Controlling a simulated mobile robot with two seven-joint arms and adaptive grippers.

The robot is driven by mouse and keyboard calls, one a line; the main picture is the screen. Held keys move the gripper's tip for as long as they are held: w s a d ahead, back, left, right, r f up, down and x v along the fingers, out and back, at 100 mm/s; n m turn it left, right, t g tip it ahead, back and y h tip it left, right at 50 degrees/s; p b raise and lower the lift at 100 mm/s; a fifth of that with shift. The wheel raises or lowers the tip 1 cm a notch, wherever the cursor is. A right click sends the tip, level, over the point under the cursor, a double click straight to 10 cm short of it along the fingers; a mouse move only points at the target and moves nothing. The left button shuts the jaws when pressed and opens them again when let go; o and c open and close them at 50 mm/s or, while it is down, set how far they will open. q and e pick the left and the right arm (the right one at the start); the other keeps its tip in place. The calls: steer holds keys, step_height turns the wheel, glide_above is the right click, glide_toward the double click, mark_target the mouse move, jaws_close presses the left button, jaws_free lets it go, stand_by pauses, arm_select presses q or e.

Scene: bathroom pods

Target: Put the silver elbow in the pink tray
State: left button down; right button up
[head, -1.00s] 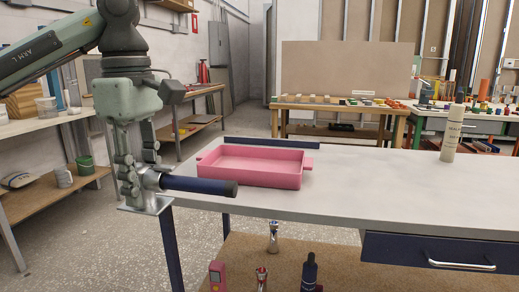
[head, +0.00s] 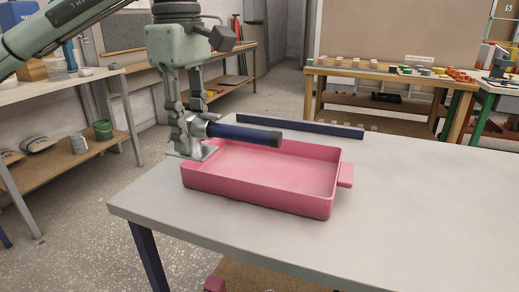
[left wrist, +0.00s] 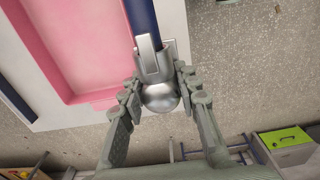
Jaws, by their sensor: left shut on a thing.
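The pink tray (head: 258,197) is a shallow rectangular tray with end handles, lying on the light table; it also shows at the upper left of the left wrist view (left wrist: 80,50). My left gripper (head: 196,128) points down at the tray's left end and is shut on the silver elbow (head: 199,152). The elbow has a rounded silver body, seen between the fingers in the left wrist view (left wrist: 158,96), a flat silver plate and a long dark blue bar that reaches right over the tray. Whether the plate touches the tray rim I cannot tell. My right gripper is not in view.
A dark blue strip (head: 302,124) lies on the table (head: 400,200) behind the tray. The table right of the tray is clear. Shelves with a green cup (head: 102,130) stand at the left; another bench (head: 390,78) with small blocks is at the back.

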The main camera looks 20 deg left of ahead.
arm_select(q)
steer(key=w+f, duration=0.2)
steer(key=w, duration=0.1)
steer(key=w+f, duration=0.2)
steer(key=w, duration=0.2)
steer(key=w+d+f, duration=0.1)
steer(key=w+f, duration=0.1)
steer(key=w, duration=0.1)
steer(key=shift+w+d+f+b, duration=0.1)
steer(key=shift+w+f+b, duration=0.2)
steer(key=shift+w, duration=0.05)
step_height(320, 180, down, 4)
steer(key=shift+r, duration=0.1)
steer(key=shift+f, duration=0.25)
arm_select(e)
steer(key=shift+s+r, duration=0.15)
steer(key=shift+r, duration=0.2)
arm_select(q)
steer(key=c, duration=1.5)
jaws_free()
steer(key=o, duration=0.4)
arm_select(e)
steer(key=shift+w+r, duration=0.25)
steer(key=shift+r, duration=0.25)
